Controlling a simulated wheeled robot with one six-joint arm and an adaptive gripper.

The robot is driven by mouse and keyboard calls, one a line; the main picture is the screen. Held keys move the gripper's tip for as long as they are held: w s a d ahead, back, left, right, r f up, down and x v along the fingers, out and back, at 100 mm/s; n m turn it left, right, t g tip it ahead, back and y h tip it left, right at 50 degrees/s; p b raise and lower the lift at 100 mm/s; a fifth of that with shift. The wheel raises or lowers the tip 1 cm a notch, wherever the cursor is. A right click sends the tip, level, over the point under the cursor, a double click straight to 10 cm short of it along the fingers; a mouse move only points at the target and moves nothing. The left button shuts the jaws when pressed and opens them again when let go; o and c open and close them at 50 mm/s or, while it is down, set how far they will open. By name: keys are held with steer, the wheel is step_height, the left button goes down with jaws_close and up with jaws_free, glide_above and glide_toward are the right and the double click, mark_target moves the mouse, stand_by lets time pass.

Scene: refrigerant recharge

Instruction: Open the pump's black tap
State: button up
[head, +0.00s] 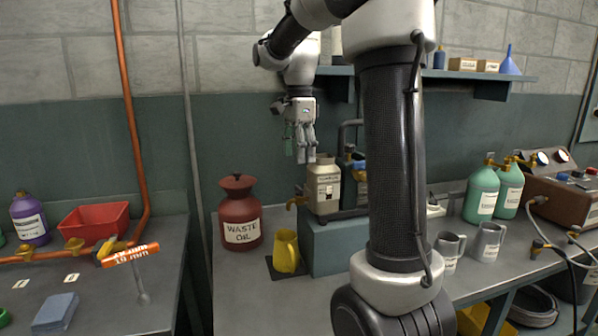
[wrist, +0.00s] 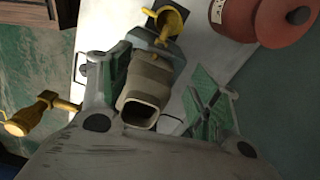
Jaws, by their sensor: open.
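My gripper (head: 306,157) hangs fingers-down just above a beige labelled container (head: 323,187) on the blue-grey stand. In the wrist view, its green-padded fingers (wrist: 158,100) are spread apart, with the container's beige open neck (wrist: 147,90) showing between them. Nothing is held. A brass tap (head: 297,202) juts left from the beige container. Another brass tap (wrist: 35,112) shows at the left of the wrist view. I cannot make out a black tap in either view. A dark container (head: 352,180) stands right behind the beige one, partly hidden by my arm.
Grey mugs (head: 487,242), teal bottles (head: 481,192) and a brown gauge unit (head: 562,196) stand to the right. A shelf (head: 460,74) is above.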

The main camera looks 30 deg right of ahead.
step_height(320, 180, up, 2)
steer(key=shift+r, duration=0.25)
steer(key=shift+o, duration=0.2)
steer(key=w+a+f+n, duration=0.1)
steer(key=a+f+n, duration=0.1)
steer(key=a, duration=0.5)
steer(key=m+g+h, duration=0.1)
steer(key=m+h, duration=0.1)
steer(key=h, duration=0.7)
glide_toward(297, 189)
steer(key=x, duration=0.8)
steer(key=shift+s+d+f, duration=0.1)
steer(key=shift+d, duration=0.05)
